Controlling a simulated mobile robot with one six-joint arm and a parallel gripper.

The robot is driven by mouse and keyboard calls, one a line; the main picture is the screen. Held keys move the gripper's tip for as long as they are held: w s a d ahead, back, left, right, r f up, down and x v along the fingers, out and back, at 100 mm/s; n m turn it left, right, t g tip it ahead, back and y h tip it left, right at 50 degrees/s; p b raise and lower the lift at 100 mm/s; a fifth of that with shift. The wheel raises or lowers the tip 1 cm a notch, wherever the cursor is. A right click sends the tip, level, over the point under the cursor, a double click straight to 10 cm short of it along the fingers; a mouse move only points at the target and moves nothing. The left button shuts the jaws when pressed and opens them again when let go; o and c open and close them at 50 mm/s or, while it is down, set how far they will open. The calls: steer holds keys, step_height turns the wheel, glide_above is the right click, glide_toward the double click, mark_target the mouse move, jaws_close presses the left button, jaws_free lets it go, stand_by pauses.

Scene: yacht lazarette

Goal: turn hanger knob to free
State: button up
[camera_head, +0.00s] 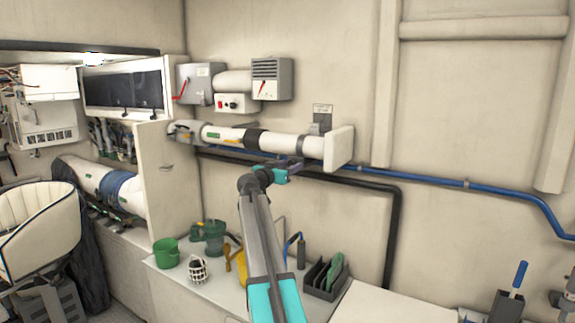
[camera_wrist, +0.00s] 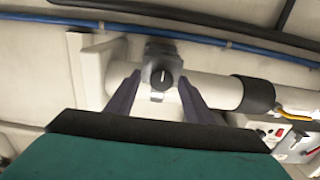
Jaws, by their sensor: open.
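The hanger knob (camera_wrist: 162,79) is a round black dial with a white pointer line, upright in the wrist view. It sits on a grey hanger clamp (camera_wrist: 161,52) around a white pipe (camera_wrist: 212,90), near the pipe's end plate. My gripper (camera_wrist: 160,77) is open and empty, with one dark finger on each side of the knob in that view. I cannot tell how far the fingertips are from it. In the head view my gripper (camera_head: 294,167) is just below the pipe (camera_head: 285,143) near its right end. The knob cannot be made out there.
A blue pipe (camera_head: 400,176) and a black pipe (camera_head: 393,230) run along the wall below. Grey boxes with red levers (camera_head: 271,79) hang above the white pipe. A bench below holds a green bucket (camera_head: 167,253) and a dark rack (camera_head: 326,277). The wall at right is mostly clear.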

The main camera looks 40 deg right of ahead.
steer(key=shift+d, duration=0.3)
steer(key=shift+c, duration=0.2)
steer(key=shift+w, duration=0.1)
steer(key=c, duration=1)
steer(key=shift+a+r, duration=0.1)
steer(key=shift+a, duration=0.15)
steer(key=shift+d, duration=0.1)
steer(key=shift+d, duration=0.2)
